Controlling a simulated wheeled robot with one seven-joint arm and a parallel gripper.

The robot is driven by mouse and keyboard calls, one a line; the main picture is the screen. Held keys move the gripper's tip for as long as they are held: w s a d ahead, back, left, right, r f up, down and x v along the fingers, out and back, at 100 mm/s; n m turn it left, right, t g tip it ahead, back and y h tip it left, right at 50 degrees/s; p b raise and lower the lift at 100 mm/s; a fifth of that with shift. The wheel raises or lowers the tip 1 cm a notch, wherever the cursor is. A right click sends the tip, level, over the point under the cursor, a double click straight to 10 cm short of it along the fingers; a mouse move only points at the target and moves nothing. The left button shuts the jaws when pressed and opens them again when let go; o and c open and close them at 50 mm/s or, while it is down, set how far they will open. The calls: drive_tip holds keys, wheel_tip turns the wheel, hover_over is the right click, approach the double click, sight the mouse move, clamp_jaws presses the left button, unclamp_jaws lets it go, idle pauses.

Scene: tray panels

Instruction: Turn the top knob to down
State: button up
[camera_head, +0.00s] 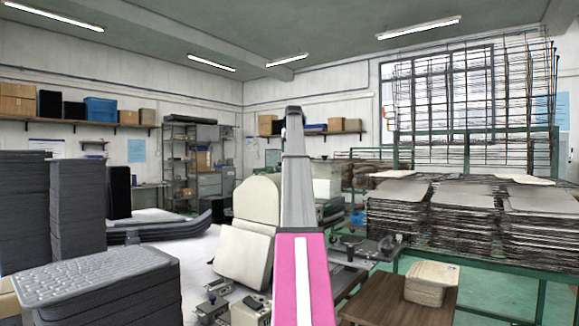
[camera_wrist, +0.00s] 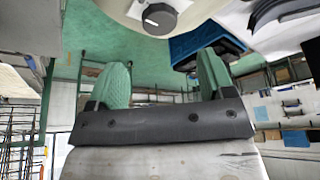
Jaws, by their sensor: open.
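A dark round knob (camera_wrist: 159,18) with a pale mark on its left part sits on a cream-white panel (camera_wrist: 118,8) at the top edge of the wrist view. My gripper (camera_wrist: 163,60) shows there with two green fingers spread wide and nothing between them. The knob appears beyond the fingertips and apart from them. No other knob can be made out, so I cannot tell whether this is the top one. In the head view, cream panels (camera_head: 243,256) stand tilted left of my arm; no knob is clear on them, and my gripper cannot be made out.
A blue bin (camera_wrist: 207,42) lies beyond the right finger in the wrist view. In the head view, a brown table (camera_head: 385,300) with a light box (camera_head: 432,282) stands at lower right. Grey stacked trays (camera_head: 98,290) are at lower left. Racks of stacked sheets (camera_head: 465,215) fill the right.

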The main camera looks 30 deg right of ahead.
drive_tip(key=x, duration=0.8)
drive_tip(key=shift+f, duration=0.35)
drive_tip(key=c, duration=0.9)
